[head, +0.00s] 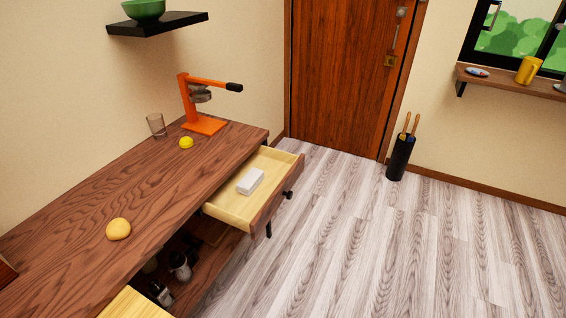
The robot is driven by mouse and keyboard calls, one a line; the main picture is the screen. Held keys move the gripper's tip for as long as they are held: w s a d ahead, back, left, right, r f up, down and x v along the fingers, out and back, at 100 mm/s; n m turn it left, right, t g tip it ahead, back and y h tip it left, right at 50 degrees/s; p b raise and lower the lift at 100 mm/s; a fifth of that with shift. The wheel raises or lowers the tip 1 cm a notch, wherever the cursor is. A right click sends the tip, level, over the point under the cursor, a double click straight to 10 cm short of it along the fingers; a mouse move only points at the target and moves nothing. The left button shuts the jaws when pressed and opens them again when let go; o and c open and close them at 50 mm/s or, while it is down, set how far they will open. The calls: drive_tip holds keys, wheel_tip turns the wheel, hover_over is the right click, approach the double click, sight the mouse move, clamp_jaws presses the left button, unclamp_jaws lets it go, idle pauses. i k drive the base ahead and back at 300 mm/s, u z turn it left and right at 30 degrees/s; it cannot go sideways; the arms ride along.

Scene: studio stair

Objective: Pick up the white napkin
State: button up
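A small white folded block, which looks like the white napkin (251,181), lies inside an open wooden drawer (228,209). The drawer is pulled out from the right end of the brown wooden table (180,186). The napkin rests on the drawer's pale floor, near its middle, and nothing covers it. My gripper is not visible in the head view.
On the table are an orange press (205,124), a glass (156,125), a lemon (186,142) and a round yellow item (118,229). A lower shelf holds dark bottles (181,266). An umbrella stand (400,158) stands near the door (340,75). The floor right of the drawer is clear.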

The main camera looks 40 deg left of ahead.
sight(246, 185)
drive_tip(key=u, duration=0.25)
drive_tip(key=i, duration=0.95)
drive_tip(key=u, duration=1)
drive_tip(key=i, duration=0.65)
drive_tip(key=u, duration=0.5)
drive_tip(key=k, duration=0.8)
drive_tip(key=u, duration=0.2)
drive_tip(key=i, duration=0.85)
drive_tip(key=z, duration=0.1)
